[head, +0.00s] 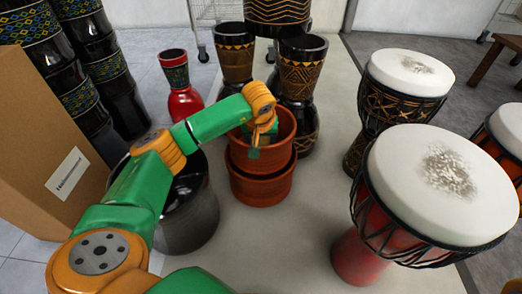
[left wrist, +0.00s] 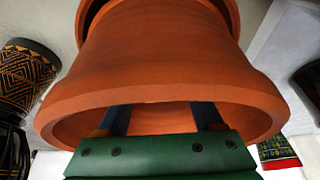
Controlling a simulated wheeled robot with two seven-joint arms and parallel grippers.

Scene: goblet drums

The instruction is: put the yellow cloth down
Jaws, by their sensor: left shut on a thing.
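My left gripper (head: 258,142) reaches down into the upper of two stacked terracotta pots (head: 262,188). In the left wrist view the pot's rim and wall (left wrist: 160,60) fill the middle, and the blue fingers of my left gripper (left wrist: 163,118) pass behind the rim into the pot. The fingertips are hidden by the pot wall. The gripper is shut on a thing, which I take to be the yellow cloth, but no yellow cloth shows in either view. My right gripper is not in view.
A dark pot (head: 190,215) stands left of the terracotta pots, under my arm. A cardboard box (head: 40,140) is at the left. Goblet drums stand at the right (head: 430,190) and behind (head: 303,80). A red drum (head: 182,95) stands behind left. Pale floor is clear in front.

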